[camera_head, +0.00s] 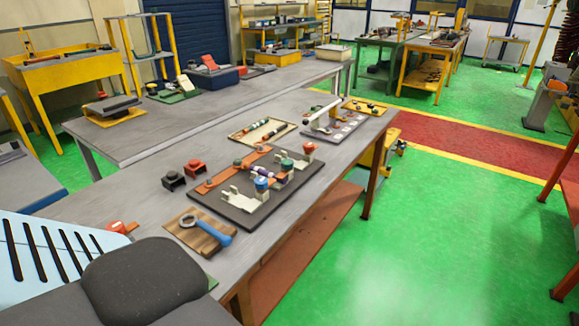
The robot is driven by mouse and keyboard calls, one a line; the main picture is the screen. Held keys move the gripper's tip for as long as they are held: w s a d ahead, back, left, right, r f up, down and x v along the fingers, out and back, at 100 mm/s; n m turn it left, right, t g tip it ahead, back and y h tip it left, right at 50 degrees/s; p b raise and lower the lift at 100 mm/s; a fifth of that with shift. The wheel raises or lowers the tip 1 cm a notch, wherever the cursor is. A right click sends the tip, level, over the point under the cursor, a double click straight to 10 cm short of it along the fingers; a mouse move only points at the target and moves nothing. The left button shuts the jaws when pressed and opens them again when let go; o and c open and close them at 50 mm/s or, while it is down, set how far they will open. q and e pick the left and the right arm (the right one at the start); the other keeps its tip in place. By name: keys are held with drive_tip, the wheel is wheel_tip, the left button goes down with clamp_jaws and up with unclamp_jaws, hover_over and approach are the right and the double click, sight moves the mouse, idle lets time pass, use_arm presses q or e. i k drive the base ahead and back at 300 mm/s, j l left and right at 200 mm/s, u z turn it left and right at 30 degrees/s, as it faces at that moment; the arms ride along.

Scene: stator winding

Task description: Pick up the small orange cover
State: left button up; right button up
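Neither of my grippers shows in the head view. I cannot tell for sure which piece is the small orange cover. A red block (195,168) stands farther back beside a black block (173,180). A long orange piece (240,167) lies along the dark board (236,214) on the same table.
The grey table (277,212) also bears a wooden board (190,235) with a blue-handled wrench (211,231), and small trays behind. White holders with blue and green tops stand on the dark board. Open green floor (400,240) lies to the right.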

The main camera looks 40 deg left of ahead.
sight(194, 165)
drive_tip(key=u, duration=2.2)
drive_tip(key=l+u, duration=0.15)
drive_tip(key=u, duration=0.2)
drive_tip(key=l+u, duration=0.2)
drive_tip(key=u, duration=0.2)
drive_tip(key=l+u, duration=0.15)
drive_tip(key=u, duration=0.2)
drive_tip(key=k+l+u, duration=0.4)
drive_tip(key=l+u, duration=0.2)
drive_tip(key=l, duration=0.15)
drive_tip(key=k+l+u, duration=0.1)
drive_tip(key=k+l, duration=0.35)
drive_tip(key=l, duration=0.25)
drive_tip(key=k+l, duration=0.5)
drive_tip(key=l+u, duration=0.05)
drive_tip(key=l, duration=0.1)
